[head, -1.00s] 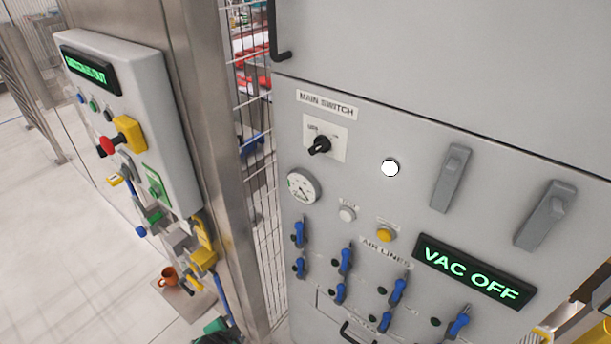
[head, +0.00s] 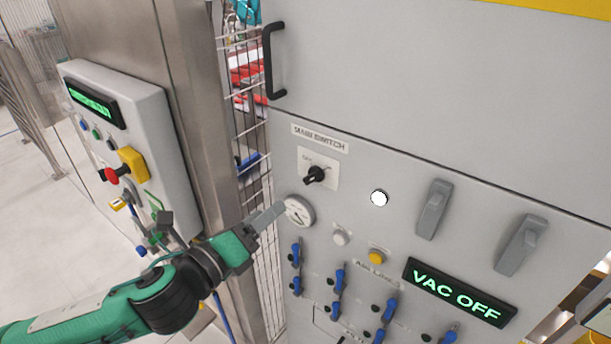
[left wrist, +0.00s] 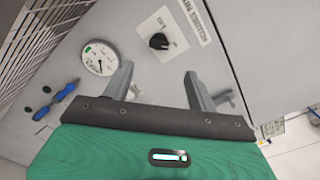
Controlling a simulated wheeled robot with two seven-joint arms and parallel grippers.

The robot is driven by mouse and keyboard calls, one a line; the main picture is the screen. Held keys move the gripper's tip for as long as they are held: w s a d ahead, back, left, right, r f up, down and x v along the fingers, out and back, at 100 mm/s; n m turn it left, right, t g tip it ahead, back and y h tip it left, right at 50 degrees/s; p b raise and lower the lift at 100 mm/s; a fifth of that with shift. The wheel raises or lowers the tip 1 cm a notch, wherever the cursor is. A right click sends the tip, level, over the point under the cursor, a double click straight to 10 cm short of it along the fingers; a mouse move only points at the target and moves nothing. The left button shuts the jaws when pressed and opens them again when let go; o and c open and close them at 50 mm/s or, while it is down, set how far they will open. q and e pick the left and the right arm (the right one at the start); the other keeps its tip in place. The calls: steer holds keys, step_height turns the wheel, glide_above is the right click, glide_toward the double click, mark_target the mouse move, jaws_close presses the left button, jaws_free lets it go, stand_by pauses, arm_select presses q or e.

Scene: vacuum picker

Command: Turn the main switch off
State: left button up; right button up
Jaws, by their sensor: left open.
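The main switch (head: 315,174) is a black rotary knob on a white plate, under a "MAIN SWITCH" label (head: 320,138) on the grey cabinet front. Its knob looks turned at a slant. My left gripper (head: 276,210) is below and left of the switch, its fingers beside the round gauge (head: 299,211), with nothing between them. In the left wrist view the open fingers (left wrist: 158,88) stand wide apart, and the black knob (left wrist: 159,41) shows beyond them, apart from both. The gauge (left wrist: 99,58) lies beyond the left finger. My right gripper is not in view.
The cabinet carries a white lamp (head: 379,198), grey levers (head: 434,208), blue valve handles (head: 337,280) and a "VAC OFF" display (head: 459,291). A black handle (head: 273,62) sticks out above. A steel post (head: 190,120) and a control box (head: 130,150) stand left.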

mark_target(307, 178)
arm_select(q)
steer(key=p+x, duration=0.4)
steer(key=x, duration=0.8)
steer(key=shift+r, duration=0.1)
steer(key=shift+w+d, duration=0.3)
steer(key=shift+w, duration=0.2)
steer(key=c, duration=0.9)
steer(key=shift+c, duration=0.4)
